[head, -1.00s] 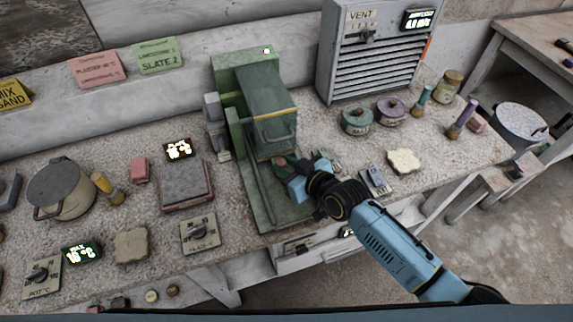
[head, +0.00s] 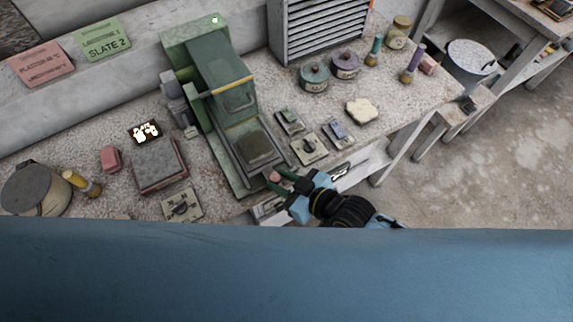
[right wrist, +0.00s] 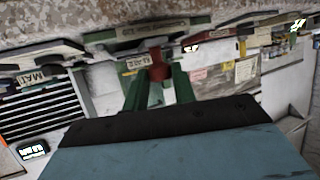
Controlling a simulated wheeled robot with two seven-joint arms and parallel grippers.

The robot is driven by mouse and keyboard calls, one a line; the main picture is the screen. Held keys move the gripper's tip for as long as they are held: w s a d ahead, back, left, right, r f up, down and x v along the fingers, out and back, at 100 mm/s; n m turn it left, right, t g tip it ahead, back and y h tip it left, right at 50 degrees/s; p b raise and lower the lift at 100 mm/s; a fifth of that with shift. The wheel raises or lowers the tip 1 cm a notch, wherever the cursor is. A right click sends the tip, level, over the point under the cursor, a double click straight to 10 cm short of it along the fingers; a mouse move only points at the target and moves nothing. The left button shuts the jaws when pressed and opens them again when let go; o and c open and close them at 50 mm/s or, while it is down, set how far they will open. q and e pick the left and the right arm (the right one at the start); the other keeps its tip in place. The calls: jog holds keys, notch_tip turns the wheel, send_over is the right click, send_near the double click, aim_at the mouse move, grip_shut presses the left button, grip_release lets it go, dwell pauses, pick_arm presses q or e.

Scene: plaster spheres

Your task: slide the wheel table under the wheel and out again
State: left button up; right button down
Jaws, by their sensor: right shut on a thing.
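The green grinding machine (head: 188,45) stands on the bench, with a hood (head: 224,68) edged by a yellow strip. The wheel is hidden under the hood. The wheel table (head: 238,129) is out in front of the hood, toward the bench's front edge, with a dark square piece (head: 258,147) on it. My right gripper (head: 277,180) is shut on the red knob (head: 273,176) at the table's front end. In the right wrist view the red knob (right wrist: 157,68) sits between the two green fingers. My left gripper is not in view.
Small switch plates (head: 309,148) lie right of the machine. A grey plate (head: 158,165) and a dial plate (head: 181,205) lie to its left. Lidded pots (head: 315,76) and a vent box (head: 320,25) stand behind.

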jog(key=shift+s, duration=0.25)
jog(key=shift+d, duration=0.1)
jog(key=shift+f, duration=0.1)
jog(key=c, duration=1.5)
grip_release()
jog(key=shift+c, duration=0.2)
jog(key=o, duration=0.4)
jog(key=shift+s+d, duration=0.1)
jog(key=shift+s, duration=0.1)
jog(key=shift+w, duration=0.1)
jog(key=v, duration=1.3)
jog(key=shift+r, duration=0.2)
